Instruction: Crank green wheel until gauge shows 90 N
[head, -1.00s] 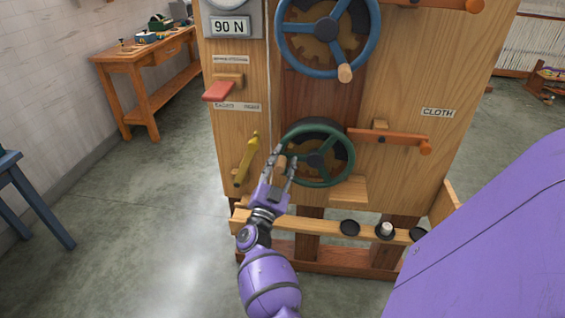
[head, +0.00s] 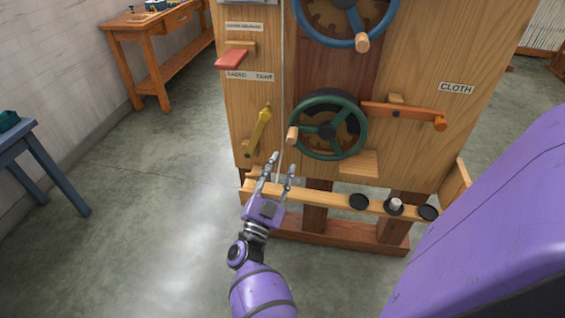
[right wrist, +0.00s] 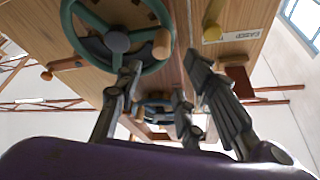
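The green wheel (head: 327,152) is on the lower front of the wooden machine, with its wooden crank knob (head: 292,135) at the left of the rim. My right gripper (head: 276,168) is just below and left of the wheel, its fingers apart and empty, clear of the knob. The right wrist view also shows the green wheel (right wrist: 117,62) and knob (right wrist: 162,43) above the spread fingers (right wrist: 165,95). The gauge is out of the head view, so its reading cannot be seen. My left gripper is not in view.
A blue wheel (head: 347,42) is above the green one. A yellow lever (head: 258,130), a red lever (head: 231,60) and an orange lever (head: 402,114) are close by. A wooden ledge (head: 325,198) with black discs runs below. The floor at left is open beside a blue stool (head: 40,160).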

